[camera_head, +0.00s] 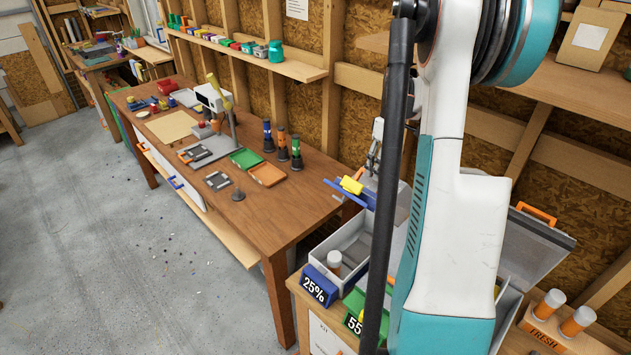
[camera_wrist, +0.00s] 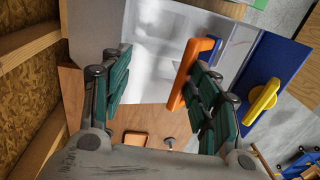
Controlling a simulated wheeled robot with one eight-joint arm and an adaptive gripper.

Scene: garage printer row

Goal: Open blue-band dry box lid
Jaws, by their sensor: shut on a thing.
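The blue-band dry box (camera_head: 324,262) is grey and stands on the near bench behind a blue "25%" sign. Its lid (camera_head: 384,186) is raised, and the grey interior shows. The lid's blue band (camera_head: 331,186) with a yellow latch (camera_head: 351,185) sticks out to the left. In the wrist view the lid is a pale panel with an orange handle (camera_wrist: 188,75), a blue band (camera_wrist: 275,72) and a yellow latch (camera_wrist: 261,101). The exact contact is partly hidden.
My arm hides much of the near bench. A green "55" sign (camera_head: 354,323) stands right of the blue one. Another lid with an orange handle (camera_head: 537,213) stands open at right, near a "FRESH" holder (camera_head: 545,335). The long wooden table (camera_head: 262,207) stands behind.

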